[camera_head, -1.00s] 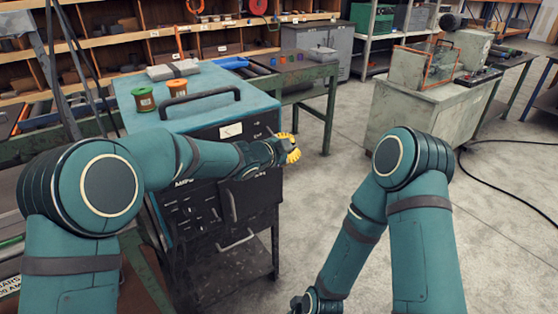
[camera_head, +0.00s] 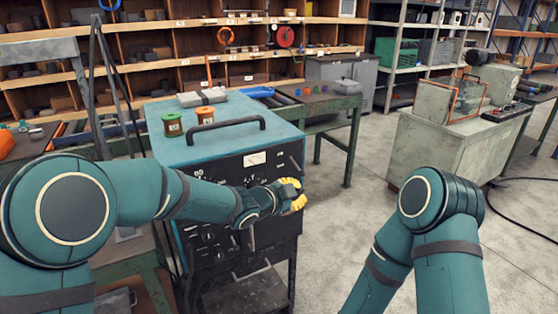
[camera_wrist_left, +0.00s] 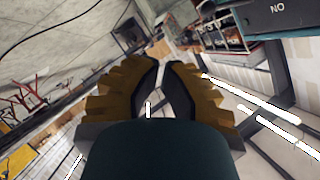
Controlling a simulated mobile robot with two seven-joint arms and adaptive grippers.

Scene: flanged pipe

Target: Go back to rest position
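My left arm reaches in from the left across the front of the blue-topped cabinet. My left gripper (camera_head: 299,194), with yellow ridged fingers, is in front of the cabinet's dark face. It also shows in the left wrist view (camera_wrist_left: 161,64), where the fingertips come close together with nothing visible held between them. My right arm (camera_head: 420,235) hangs down at the lower right, and its gripper is outside the picture.
The blue-topped cabinet (camera_head: 255,108) bears two spools, green (camera_head: 172,124) and orange (camera_head: 205,119). A green workbench (camera_head: 335,103) stands behind it, a grey cabinet (camera_head: 450,150) at the right. Open concrete floor (camera_head: 340,215) lies between them. Shelves line the back.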

